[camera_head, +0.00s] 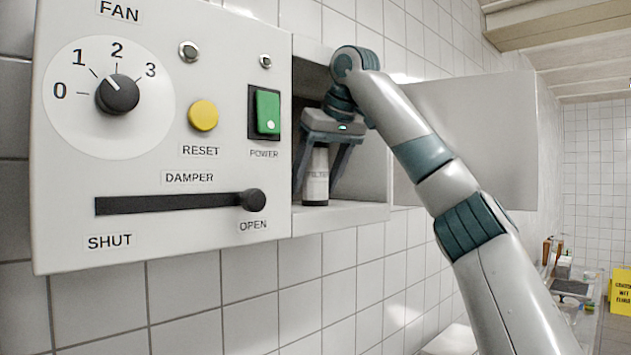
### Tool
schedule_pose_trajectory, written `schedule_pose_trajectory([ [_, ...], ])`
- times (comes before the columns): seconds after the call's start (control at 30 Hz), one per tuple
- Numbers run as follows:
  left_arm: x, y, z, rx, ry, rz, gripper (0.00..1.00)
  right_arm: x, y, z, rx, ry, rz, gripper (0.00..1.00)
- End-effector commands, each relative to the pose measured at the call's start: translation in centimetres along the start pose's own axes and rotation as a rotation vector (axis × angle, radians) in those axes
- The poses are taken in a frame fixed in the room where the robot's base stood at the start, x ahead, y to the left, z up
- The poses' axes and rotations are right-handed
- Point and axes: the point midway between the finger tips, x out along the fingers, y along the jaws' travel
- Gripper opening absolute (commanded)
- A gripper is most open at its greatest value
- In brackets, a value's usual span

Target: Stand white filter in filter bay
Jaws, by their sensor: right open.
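The white filter (316,178) is a small white cylinder with a dark base and a "FILTER" label. It stands upright on the floor of the filter bay (352,214), an open box to the right of the control panel. My right gripper (322,185) reaches into the bay from above, fingers pointing down. Its fingers are spread, one on either side of the filter, and the filter stands between them. Whether a finger touches it I cannot tell. My left gripper is not in view.
The control panel (140,235) has a fan knob (118,94), a yellow reset button (203,115), a green power switch (267,112) and a damper lever (254,200) at OPEN. The bay's door (475,140) stands open on the right. A yellow sign (621,291) is far right.

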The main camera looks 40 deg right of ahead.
Motion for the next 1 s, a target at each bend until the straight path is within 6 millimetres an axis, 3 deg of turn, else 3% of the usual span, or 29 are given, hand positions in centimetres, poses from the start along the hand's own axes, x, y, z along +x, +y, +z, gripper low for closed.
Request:
schedule_pose_trajectory([
  [0.6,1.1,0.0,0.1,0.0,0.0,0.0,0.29,-6.0,-0.1,0.0,-0.001,0.002,0.001,0.61],
  [1.0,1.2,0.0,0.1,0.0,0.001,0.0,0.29,-7.5,0.0,0.0,0.0,0.001,0.0,0.61],
])
